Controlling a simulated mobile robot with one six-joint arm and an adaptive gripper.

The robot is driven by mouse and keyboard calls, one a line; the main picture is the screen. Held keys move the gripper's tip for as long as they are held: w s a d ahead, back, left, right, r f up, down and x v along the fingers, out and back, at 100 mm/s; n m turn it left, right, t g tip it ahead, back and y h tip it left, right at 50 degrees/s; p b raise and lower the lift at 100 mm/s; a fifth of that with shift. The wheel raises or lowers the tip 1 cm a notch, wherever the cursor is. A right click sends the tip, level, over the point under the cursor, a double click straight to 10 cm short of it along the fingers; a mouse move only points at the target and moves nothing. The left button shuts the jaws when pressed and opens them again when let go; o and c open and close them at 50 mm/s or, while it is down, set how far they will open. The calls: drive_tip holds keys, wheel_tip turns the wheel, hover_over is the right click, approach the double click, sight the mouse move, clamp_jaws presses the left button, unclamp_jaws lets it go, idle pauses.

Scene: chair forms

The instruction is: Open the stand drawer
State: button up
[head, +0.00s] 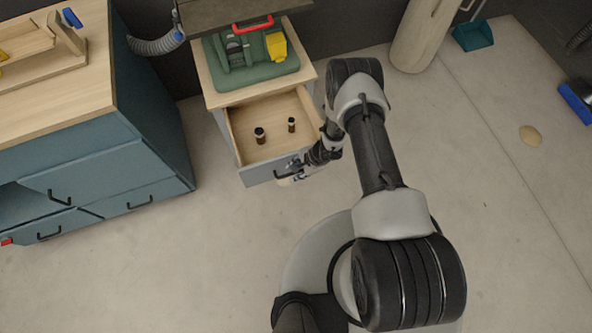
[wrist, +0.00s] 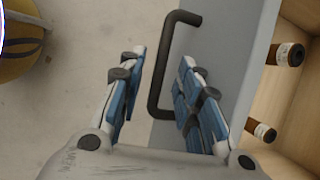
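The stand (head: 228,98) has a light wood top and a drawer (head: 247,116) that is pulled out, with its inside showing. The drawer's grey front panel (head: 262,173) faces the open floor. Its dark C-shaped handle (wrist: 154,75) shows in the wrist view. My gripper (head: 294,168) is at the right part of the drawer front. In the wrist view, my gripper (wrist: 162,62) has its blue-padded fingers apart, one on each side of the handle's bar. I see gaps between the bar and the pads; contact at the lower part is unclear.
A green tool case (head: 252,70) sits on the stand. A blue-grey workbench (head: 150,140) is at the left. The floor (head: 215,245) before the drawer is clear.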

drive_tip(key=v, duration=1.1)
drive_tip(key=shift+r, duration=0.25)
drive_tip(key=shift+d, duration=0.1)
